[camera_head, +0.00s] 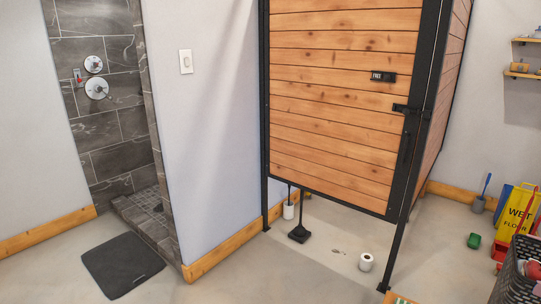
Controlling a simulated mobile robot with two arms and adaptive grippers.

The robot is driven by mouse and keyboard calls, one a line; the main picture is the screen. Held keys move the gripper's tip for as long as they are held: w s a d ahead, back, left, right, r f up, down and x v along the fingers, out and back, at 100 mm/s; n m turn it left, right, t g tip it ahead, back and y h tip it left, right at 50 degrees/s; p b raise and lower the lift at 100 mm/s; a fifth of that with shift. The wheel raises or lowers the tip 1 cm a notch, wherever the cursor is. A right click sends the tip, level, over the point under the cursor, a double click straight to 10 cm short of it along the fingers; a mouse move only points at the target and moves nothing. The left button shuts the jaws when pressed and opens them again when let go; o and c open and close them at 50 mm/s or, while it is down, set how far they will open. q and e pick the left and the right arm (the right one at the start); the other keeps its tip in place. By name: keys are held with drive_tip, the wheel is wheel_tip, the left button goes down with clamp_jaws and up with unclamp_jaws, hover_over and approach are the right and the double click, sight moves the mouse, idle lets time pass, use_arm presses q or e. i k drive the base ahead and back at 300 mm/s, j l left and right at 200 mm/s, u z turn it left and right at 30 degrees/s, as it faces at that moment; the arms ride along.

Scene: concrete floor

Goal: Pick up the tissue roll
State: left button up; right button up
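A white tissue roll (366,262) stands upright on the concrete floor, with its dark core hole facing up. It is close to the lower edge of the wooden stall door, left of the black post's foot. Neither of my grippers shows in the head view, so their state is hidden.
The wooden stall door (340,97) looks shut, with a gap beneath it. A black plunger (299,234) and white brush holder (289,210) stand behind the gap. A yellow wet-floor sign (515,213), green object (474,241) and dark basket (518,270) are at right. A dark mat (122,264) lies left.

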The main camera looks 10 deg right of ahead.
sight(366, 263)
drive_tip(key=i+z, duration=0.1)
drive_tip(key=i, duration=0.5)
drive_tip(key=i+j+z, duration=0.1)
drive_tip(key=i, duration=0.55)
drive_tip(key=i+j+z, duration=0.1)
drive_tip(key=i, duration=0.5)
drive_tip(key=i+j+z, duration=0.1)
drive_tip(key=i+j, duration=0.15)
drive_tip(key=i, duration=0.35)
